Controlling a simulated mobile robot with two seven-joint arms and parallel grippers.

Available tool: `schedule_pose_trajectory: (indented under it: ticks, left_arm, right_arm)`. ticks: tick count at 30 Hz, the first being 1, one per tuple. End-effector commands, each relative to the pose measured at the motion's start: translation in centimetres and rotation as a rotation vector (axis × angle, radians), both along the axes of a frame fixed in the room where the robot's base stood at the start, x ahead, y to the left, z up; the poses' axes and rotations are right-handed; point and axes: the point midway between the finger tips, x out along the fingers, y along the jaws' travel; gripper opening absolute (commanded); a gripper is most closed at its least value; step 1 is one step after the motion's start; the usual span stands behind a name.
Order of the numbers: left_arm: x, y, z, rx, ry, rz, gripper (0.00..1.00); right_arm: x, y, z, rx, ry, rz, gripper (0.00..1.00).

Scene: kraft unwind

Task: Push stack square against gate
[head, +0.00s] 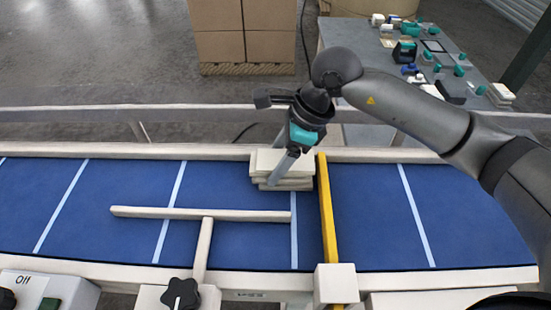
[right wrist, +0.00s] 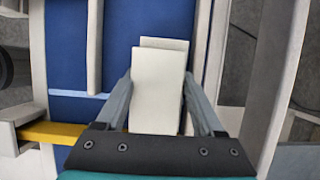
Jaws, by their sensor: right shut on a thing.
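A stack of several cream slabs (head: 268,161) lies on the blue belt against or very near the far rail. Its slabs are slightly out of line; in the right wrist view the top slab (right wrist: 158,85) leaves a lower one showing beyond its edge. The yellow gate (head: 328,220) crosses the belt just right of the stack; whether they touch I cannot tell. It also shows in the right wrist view (right wrist: 52,133). My right gripper (head: 280,172) points down with its fingers on both sides of the stack, shut on it. My left gripper is not in view.
A cream T-shaped guide (head: 200,214) with a black knob (head: 180,294) lies over the belt at the near left. A control box marked Off (head: 45,290) stands at the front left. The belt (head: 375,215) right of the gate is empty. A table with small parts (head: 425,60) stands behind.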

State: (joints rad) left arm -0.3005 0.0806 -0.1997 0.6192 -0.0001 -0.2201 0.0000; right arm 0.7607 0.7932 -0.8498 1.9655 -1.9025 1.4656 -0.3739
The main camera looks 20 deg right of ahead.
Motion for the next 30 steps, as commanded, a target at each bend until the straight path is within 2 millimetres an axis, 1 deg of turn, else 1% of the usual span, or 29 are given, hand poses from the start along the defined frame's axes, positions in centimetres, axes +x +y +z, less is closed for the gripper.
schedule_pose_trajectory:
  ticks: [30]
  left_arm:
    - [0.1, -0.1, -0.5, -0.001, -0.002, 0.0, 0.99]
  right_arm:
    - [-0.4, -1.5, 0.0, 0.001, -0.001, -0.001, 0.14]
